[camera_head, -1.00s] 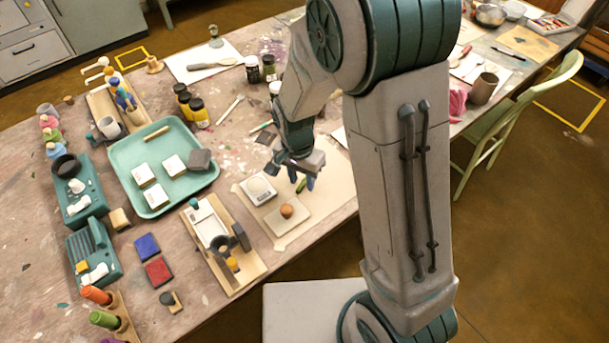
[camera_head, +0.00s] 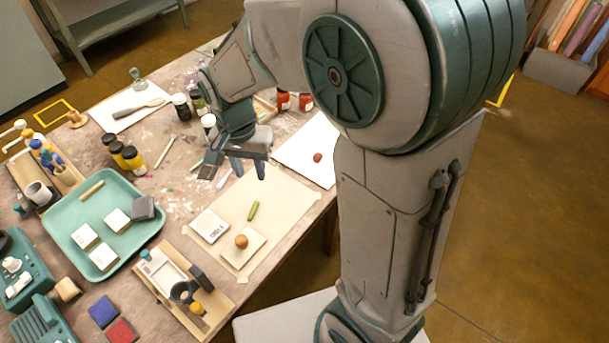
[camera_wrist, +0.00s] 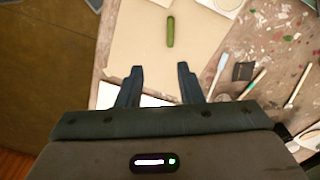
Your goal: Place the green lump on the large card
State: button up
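The green lump (camera_head: 253,210) is a slim, elongated piece lying on a tan sheet (camera_head: 285,205); it also shows in the wrist view (camera_wrist: 170,31). A big white card (camera_head: 300,168) with a red lump on it lies behind the tan sheet at the right. A smaller pale card (camera_head: 236,259) bears a round brown lump (camera_head: 241,241). I cannot tell for sure which is named the large card. My gripper (camera_head: 247,170) is above the table beyond the green lump, apart from it. In the wrist view its fingers (camera_wrist: 160,68) are spread and empty, with a white card edge between them.
A teal tray (camera_head: 72,221) with pale blocks, a wooden stand (camera_head: 222,306), yellow-labelled jars (camera_head: 131,158) and red jars (camera_head: 305,101) are around. The tan sheet's right part is bare.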

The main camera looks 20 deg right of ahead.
jog(key=s+d+r+n+t, duration=0.2)
jog(key=s+d+r+n, duration=0.3)
jog(key=s+d, duration=0.5)
jog(key=shift+s+d+r+n+t, duration=0.2)
jog(key=shift+s+d+n+t, duration=0.15)
jog(key=shift+s, duration=0.3)
jog(key=shift+w+p+v, duration=0.25)
jog(key=shift+p+v, duration=0.8)
jog(key=shift+v, duration=0.05)
jog(key=shift+d, duration=0.1)
